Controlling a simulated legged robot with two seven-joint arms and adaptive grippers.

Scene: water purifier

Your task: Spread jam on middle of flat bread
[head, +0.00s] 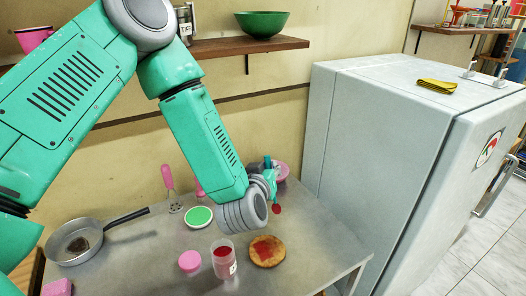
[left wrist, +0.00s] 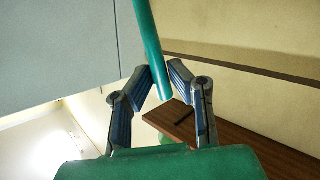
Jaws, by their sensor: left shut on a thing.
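The round brown flat bread (head: 280,256) lies on the grey table, with a patch of red jam (head: 264,246) on its middle. A clear jar (head: 224,262) with red contents stands to its left, open at the top. My left gripper (head: 269,179) is above and behind the bread, shut on a green-handled utensil whose red end (head: 276,209) hangs down, apart from the bread. In the left wrist view the green handle (left wrist: 149,40) passes between the fingers (left wrist: 166,82). My right gripper is not in view.
A pink lid (head: 190,261) lies left of the jar. A green and white dish (head: 199,217) and a pan (head: 72,250) are further left. The tall grey fridge (head: 390,160) borders the table's right. A shelf (head: 240,46) holds a green bowl (head: 262,24).

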